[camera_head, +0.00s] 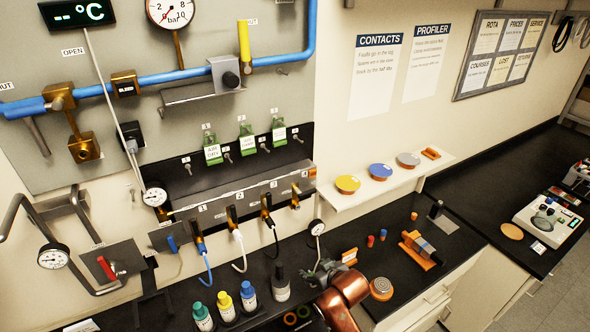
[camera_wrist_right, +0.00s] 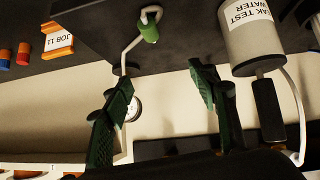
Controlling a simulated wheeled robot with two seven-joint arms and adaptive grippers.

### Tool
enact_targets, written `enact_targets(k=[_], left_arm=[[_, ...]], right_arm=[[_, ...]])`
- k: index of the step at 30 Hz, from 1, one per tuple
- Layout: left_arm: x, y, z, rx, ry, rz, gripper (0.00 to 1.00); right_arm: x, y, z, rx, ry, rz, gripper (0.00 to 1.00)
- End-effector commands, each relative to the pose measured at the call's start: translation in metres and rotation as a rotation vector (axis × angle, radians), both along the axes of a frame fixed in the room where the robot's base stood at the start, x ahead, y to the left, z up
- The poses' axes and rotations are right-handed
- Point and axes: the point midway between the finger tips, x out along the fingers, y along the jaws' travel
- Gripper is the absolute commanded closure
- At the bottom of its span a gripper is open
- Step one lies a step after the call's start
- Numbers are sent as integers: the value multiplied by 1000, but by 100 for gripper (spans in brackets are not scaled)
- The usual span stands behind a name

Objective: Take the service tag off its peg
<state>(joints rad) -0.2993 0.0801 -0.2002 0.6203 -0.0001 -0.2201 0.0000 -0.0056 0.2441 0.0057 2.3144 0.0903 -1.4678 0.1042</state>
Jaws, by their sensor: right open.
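Three green tags with white labels hang in a row on the back panel in the head view: a left tag (camera_head: 212,148), a middle tag (camera_head: 247,139) and a right tag (camera_head: 279,132). Small pegs show beside and below them. The print is too small to tell which is the service tag. My right gripper (camera_head: 322,272) is low over the black bench, in front of and below the tags and well apart from them. In the right wrist view its two green fingers (camera_wrist_right: 162,78) are spread with nothing between them. My left gripper is not in view.
A grey leak test water bottle (camera_wrist_right: 255,40) and a bent rod with a green piece (camera_wrist_right: 149,32) are close to my right fingers. The bench farther right has free room.

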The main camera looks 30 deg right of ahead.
Motion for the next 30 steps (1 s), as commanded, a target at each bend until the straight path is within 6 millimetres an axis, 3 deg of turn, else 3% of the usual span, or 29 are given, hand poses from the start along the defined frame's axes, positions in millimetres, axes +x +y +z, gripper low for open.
enact_targets(k=[1, 3, 9, 15, 18, 21, 24, 30], left_arm=[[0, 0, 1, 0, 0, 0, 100], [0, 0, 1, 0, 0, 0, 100], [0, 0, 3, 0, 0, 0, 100], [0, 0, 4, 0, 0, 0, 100], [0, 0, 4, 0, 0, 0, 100], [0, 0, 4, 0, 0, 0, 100], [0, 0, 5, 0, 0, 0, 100], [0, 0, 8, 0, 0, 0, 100]], right_arm=[[23, 0, 36, -3, -67, 6, 46], [48, 1, 82, 4, -148, 9, 46], [98, 5, 218, 25, -374, 20, 46], [114, 12, 349, 56, -582, 36, 46], [113, 15, 399, 72, -660, 43, 46], [110, 16, 431, 83, -710, 48, 46], [109, 17, 446, 89, -734, 50, 46], [125, 17, 449, 93, -737, 51, 46]])
